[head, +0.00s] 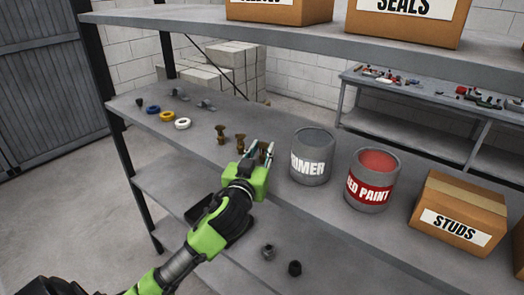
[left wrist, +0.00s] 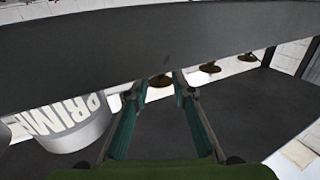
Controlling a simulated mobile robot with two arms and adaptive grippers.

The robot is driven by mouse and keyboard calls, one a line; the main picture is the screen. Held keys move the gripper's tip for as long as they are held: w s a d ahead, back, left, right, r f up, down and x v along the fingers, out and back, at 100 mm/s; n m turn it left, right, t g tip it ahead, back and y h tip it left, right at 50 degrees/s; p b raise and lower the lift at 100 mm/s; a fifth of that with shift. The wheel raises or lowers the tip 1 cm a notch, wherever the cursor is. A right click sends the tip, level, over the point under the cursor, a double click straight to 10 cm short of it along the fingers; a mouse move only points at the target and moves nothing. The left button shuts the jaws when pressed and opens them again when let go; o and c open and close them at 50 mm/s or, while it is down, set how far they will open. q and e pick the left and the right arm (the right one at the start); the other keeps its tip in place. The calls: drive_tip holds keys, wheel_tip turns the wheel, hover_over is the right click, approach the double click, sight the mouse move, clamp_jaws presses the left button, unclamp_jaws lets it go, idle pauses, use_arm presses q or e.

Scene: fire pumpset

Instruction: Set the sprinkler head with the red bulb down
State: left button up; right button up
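Three brass sprinkler heads stand in a row on the middle shelf (head: 330,215) in the head view: one at the left (head: 220,133), one in the middle (head: 240,143) and one at the right (head: 263,148). The bulb colours are too small to tell. My left gripper (head: 260,152) is at the right one, its fingers apart on either side. In the left wrist view the fingers (left wrist: 160,84) are spread, with a sprinkler base (left wrist: 161,80) between or just beyond their tips. A dark band hides its upper part. My right gripper is not in view.
A primer can (head: 312,157) stands close right of the gripper, then a red paint can (head: 372,180) and a studs box (head: 459,214). Tape rolls (head: 167,116) and small fittings lie at the left. An upper shelf (head: 200,24) hangs above. Small parts (head: 268,252) sit below.

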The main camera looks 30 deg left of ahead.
use_arm(q)
drive_tip(key=shift+o, duration=0.8)
drive_tip(key=shift+s+d+r, duration=0.1)
drive_tip(key=shift+s+d, duration=0.05)
drive_tip(key=shift+s, duration=0.05)
drive_tip(key=shift+w, duration=0.1)
drive_tip(key=b+v, duration=0.2)
drive_tip(key=v, duration=1)
drive_tip(key=shift+b, duration=0.35)
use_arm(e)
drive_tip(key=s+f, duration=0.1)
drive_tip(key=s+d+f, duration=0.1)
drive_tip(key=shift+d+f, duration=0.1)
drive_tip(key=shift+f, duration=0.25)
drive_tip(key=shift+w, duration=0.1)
